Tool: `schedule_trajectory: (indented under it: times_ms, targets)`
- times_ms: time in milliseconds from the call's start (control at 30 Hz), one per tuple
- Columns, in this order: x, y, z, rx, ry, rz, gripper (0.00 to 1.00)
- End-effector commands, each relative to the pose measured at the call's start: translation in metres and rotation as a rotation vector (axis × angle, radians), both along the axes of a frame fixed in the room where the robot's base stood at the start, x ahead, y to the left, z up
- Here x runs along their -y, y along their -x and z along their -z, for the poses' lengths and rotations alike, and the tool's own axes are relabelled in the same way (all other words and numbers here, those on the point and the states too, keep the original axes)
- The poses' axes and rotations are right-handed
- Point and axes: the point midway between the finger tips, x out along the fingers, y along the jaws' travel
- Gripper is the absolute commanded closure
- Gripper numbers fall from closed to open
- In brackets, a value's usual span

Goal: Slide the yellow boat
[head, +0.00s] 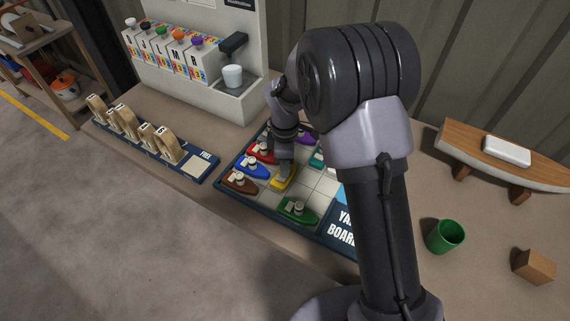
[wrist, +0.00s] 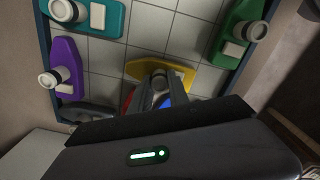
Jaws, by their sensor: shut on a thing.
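The yellow boat (head: 284,178) sits on the tiled yard board (head: 329,186), among the other boats. In the wrist view the yellow boat (wrist: 174,71) shows just beyond the fingers, its hull on the pale tiles. My gripper (head: 285,163) reaches down over it from above. In the wrist view my gripper (wrist: 160,87) is shut on the boat's round white funnel between its two fingers. The arm hides part of the board in the head view.
Beside the yellow boat are a blue boat (head: 253,168), a red boat (head: 262,153), a brown boat (head: 240,182) and a green boat (head: 297,210). Purple (wrist: 66,67) and teal (wrist: 103,17) boats lie further along. Bare tiles (wrist: 150,33) lie beyond the yellow boat.

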Motion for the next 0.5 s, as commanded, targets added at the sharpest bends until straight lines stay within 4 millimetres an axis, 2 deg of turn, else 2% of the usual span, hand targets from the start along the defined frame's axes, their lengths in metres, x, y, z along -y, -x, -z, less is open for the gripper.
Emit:
schedule_trajectory:
  times_ms: [367,500]
  targets:
    - [0.000,0.000,0.000,0.000,0.000,0.000,1.00]
    - [-0.009,0.013,-0.001,-0.001,0.001,-0.003,1.00]
